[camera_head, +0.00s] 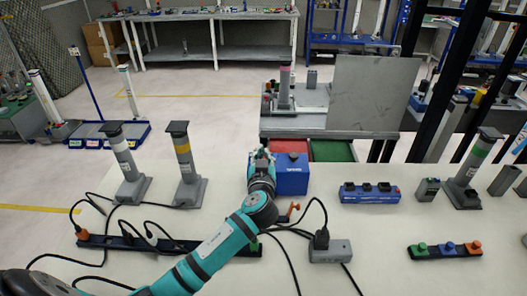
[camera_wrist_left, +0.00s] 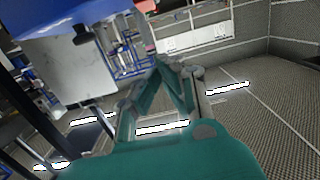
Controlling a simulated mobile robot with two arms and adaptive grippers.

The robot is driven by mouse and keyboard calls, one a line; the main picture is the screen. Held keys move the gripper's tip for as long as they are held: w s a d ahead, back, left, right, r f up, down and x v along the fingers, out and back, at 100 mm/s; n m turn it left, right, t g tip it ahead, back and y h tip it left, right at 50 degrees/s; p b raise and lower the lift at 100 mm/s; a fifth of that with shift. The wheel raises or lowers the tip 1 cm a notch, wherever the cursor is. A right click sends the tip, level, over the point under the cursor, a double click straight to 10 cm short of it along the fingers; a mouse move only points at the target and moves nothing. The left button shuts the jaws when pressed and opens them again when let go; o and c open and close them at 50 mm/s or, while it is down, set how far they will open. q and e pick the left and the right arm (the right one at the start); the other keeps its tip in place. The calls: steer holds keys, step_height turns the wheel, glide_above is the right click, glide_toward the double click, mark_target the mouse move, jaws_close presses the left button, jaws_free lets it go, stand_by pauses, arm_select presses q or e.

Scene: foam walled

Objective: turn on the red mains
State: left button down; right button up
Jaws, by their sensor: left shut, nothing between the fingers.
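No thing in view is clearly marked as the red mains. A blue box (camera_head: 292,178) with a white label stands at the rear edge of the table. My left gripper (camera_head: 261,158) is shut and empty at the left side of this box; I cannot tell whether it touches. A blue surface with a dark knob (camera_wrist_left: 80,35) shows at the upper left of the left wrist view. A dark power strip (camera_head: 165,243) with plugged cables lies at the front left, partly hidden by my left arm. My right gripper is out of view.
A grey socket box (camera_head: 330,251) with a black plug stands right of my arm. A blue strip with black knobs (camera_head: 370,194) and a strip with green, blue and orange buttons (camera_head: 445,251) lie further right. Grey posts (camera_head: 185,165) stand at left. Loose cables cross the table.

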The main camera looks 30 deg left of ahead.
arm_select(q)
steer(key=p+x, duration=0.1)
steer(key=x, duration=0.4)
steer(key=shift+w+a+r, duration=0.15)
steer(key=shift+w+a, duration=0.05)
steer(key=shift+w, duration=0.15)
steer(key=f, duration=0.3)
steer(key=shift+w+a+f, duration=0.1)
steer(key=shift+w+f, duration=0.15)
steer(key=shift+f, duration=0.4)
